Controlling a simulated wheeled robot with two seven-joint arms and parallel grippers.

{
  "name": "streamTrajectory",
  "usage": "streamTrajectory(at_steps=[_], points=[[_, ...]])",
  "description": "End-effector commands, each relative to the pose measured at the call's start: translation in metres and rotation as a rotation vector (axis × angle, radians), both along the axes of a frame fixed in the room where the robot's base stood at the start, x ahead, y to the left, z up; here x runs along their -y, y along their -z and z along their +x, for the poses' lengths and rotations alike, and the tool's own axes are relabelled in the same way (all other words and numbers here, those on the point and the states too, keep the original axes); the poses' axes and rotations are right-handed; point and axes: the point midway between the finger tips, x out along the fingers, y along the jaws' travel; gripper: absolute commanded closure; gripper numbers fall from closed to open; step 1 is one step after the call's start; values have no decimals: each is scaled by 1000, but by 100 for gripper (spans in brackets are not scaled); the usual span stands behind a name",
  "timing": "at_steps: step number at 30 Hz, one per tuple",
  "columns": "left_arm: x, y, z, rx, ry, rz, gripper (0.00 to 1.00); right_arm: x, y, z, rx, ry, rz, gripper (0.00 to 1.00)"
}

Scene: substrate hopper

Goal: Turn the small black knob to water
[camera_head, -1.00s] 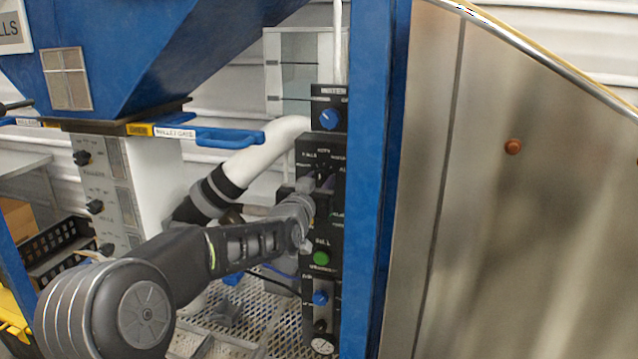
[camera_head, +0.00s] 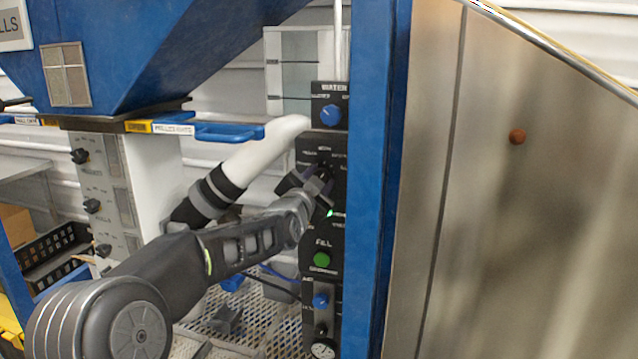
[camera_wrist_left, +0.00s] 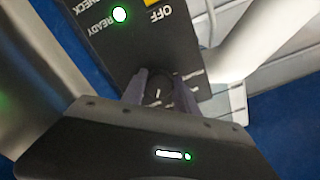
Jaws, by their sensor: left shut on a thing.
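The small black knob (camera_wrist_left: 157,90) sits on a black control panel (camera_head: 312,150) fixed to a blue post. My left gripper (camera_wrist_left: 158,86) is shut on the knob, with one finger on each side of it. A pale line shows on the knob's face between the fingers. In the head view my left gripper (camera_head: 317,183) covers most of the knob. Labels ring the knob on the panel, but most are too small or hidden to read. My right gripper is not in view.
Above is a blue knob (camera_head: 331,116) under a WATER label. Below are a green FILL button (camera_head: 322,260) and another blue knob (camera_head: 320,300). The blue post (camera_head: 367,180) stands right of the panel. A white pipe (camera_head: 265,145) runs behind my arm.

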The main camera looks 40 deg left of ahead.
Motion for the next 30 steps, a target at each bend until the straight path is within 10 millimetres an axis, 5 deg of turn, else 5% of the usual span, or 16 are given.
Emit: streamTrajectory(at_steps=[18, 19, 27, 30], points=[[0, 1, 0, -26, 1, 67, 100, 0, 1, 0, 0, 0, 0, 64], [0, 1, 0, -26, 1, 67, 64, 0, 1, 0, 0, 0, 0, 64], [0, 0, 0, -25, 0, 68, 43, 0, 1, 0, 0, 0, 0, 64], [0, 0, 0, -25, 0, 68, 43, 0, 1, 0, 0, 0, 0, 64]])
